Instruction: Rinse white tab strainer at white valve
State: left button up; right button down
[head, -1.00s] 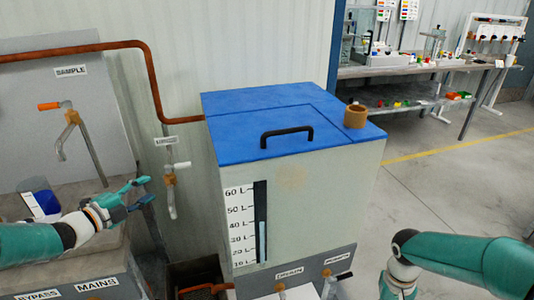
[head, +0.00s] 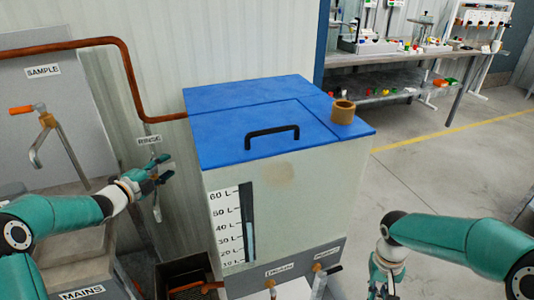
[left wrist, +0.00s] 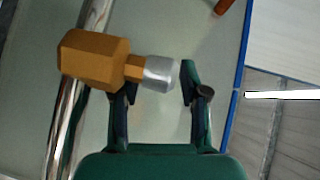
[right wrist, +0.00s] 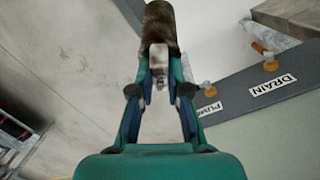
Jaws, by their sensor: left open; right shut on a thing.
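The rinse valve, under the RINSE label (head: 150,140), is mostly hidden behind my left gripper (head: 158,170) in the head view. In the left wrist view the valve has a brass body (left wrist: 93,60) and a pale handle (left wrist: 160,73). My left gripper (left wrist: 158,82) is open, with its fingers on either side of the handle's end. My right gripper (right wrist: 159,92) is shut on the strainer's pale tab (right wrist: 158,62). The strainer's dark brown, stained cylinder (right wrist: 160,25) extends beyond the fingertips. In the head view my right gripper (head: 383,290) is at the bottom edge, the strainer out of sight.
A tank with a blue lid (head: 220,105) stands in the middle; a brown ring (head: 343,112) sits on it. DRAIN and pump valves (head: 270,284) are low on its front. A dark open basin (head: 180,272) lies below the rinse outlet. A sample tap (head: 45,120) is at left.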

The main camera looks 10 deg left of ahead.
pick_arm(q)
jog(key=shift+w+d, duration=0.1)
jog(key=shift+w, duration=0.35)
grip_shut()
jog(key=shift+f, duration=0.1)
